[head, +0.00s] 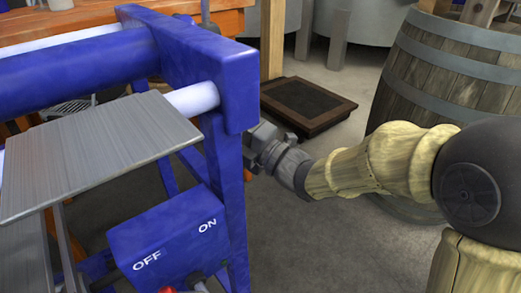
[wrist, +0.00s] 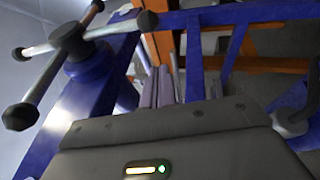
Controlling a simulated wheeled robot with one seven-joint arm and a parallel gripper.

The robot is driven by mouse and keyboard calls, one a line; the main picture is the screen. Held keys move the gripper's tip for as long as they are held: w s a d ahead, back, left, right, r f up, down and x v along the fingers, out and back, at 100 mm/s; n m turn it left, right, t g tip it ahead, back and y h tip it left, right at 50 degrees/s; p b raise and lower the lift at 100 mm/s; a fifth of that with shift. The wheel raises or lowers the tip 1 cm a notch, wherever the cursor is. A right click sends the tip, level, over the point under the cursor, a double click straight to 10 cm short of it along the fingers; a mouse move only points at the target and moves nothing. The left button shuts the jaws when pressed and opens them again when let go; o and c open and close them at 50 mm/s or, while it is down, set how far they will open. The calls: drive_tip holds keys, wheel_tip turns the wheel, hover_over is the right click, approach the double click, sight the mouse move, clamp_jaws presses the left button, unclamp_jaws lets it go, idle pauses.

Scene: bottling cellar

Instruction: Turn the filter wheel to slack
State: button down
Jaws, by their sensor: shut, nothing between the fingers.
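The filter wheel (wrist: 72,42) shows in the upper left of the wrist view. It is a dark hub with pale metal spokes ending in dark knobs, mounted on a blue beam. I cannot make it out clearly in the head view. My gripper (head: 258,148) is beside the blue end frame (head: 226,85) in the head view, its tips partly hidden by the post. In the wrist view its grey body fills the bottom and the fingertips do not show. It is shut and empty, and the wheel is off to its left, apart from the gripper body.
A blue OFF/ON switch box (head: 165,240) and a tilted grey plate (head: 95,150) are on the near side of the blue frame. A wooden barrel (head: 455,75) stands at right. A dark wood-framed tray (head: 306,105) lies on the floor behind my gripper.

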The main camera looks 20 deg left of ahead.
drive_tip(key=w+p+v, duration=0.1)
drive_tip(key=p+v, duration=0.1)
drive_tip(key=v, duration=0.6)
drive_tip(key=shift+d, duration=0.5)
drive_tip(key=shift+s+r, duration=0.1)
drive_tip(key=shift+r, duration=0.05)
drive_tip(key=w+d+f+m+t+h+p, duration=0.2)
drive_tip(key=w+d+m+t+h+p, duration=0.25)
drive_tip(key=d+m+h, duration=0.35)
drive_tip(key=w+d+f+m+t+h+p, duration=0.1)
drive_tip(key=w+d+m+t+h+p, duration=0.4)
drive_tip(key=d+m, duration=0.6)
drive_tip(key=s+d+f+m+g+h+p, duration=0.1)
drive_tip(key=s+d+m+g+h+p, duration=0.55)
drive_tip(key=s+d+m+g, duration=0.7)
wheel_tip(320, 180, up, 37)
drive_tip(key=d+m+t+p, duration=0.2)
drive_tip(key=t+p, duration=0.1)
drive_tip(key=p, duration=3.4)
drive_tip(key=shift+w+d+r+m+t+h, duration=0.25)
drive_tip(key=shift+w+m+t+h, duration=0.15)
drive_tip(key=shift+w, duration=0.1)
